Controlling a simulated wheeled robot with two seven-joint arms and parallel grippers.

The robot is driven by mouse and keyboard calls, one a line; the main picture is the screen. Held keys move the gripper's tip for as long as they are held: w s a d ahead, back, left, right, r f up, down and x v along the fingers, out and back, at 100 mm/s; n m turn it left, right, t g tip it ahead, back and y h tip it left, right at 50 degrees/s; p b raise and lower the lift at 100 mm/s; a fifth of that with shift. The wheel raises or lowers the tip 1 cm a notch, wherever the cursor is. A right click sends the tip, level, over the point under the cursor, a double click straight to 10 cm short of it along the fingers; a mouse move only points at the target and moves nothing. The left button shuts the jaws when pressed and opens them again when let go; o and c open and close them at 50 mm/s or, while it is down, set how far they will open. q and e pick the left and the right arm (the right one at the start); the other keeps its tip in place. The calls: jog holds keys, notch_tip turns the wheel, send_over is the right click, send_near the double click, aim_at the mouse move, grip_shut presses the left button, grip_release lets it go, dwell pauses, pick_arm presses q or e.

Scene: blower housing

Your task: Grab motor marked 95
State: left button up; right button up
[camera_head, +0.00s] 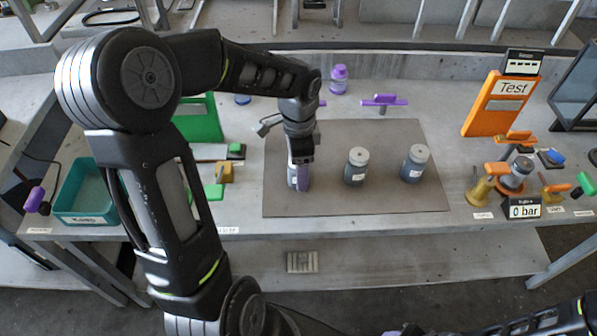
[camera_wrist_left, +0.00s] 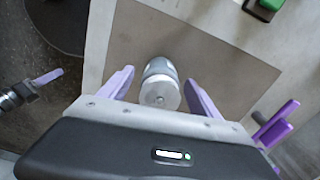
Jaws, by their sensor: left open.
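Three grey cylindrical motors stand upright on a brown mat (camera_head: 330,207): a left one (camera_head: 291,178), a middle one (camera_head: 356,167) and a right one (camera_head: 414,164). White labels show on the motors, but their numbers are too small to read. My left gripper (camera_head: 300,180) points down at the left motor, partly hiding it. In the left wrist view this motor (camera_wrist_left: 160,85) lies between the spread purple fingers, with gaps on both sides. My right gripper (camera_wrist_left: 45,78) seems to show only in part at the left edge there; its jaw state is unclear.
A teal bin (camera_head: 90,208) and green fixtures (camera_head: 198,120) stand to the left. An orange Test panel (camera_head: 493,104) and a pressure fixture reading 0 bar (camera_head: 524,209) stand to the right. A purple-handled clamp (camera_head: 384,101) is behind the mat. The mat's front strip is clear.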

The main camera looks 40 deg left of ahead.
pick_arm(q)
jog(key=shift+c, duration=0.5)
grip_shut()
dwell(0.3)
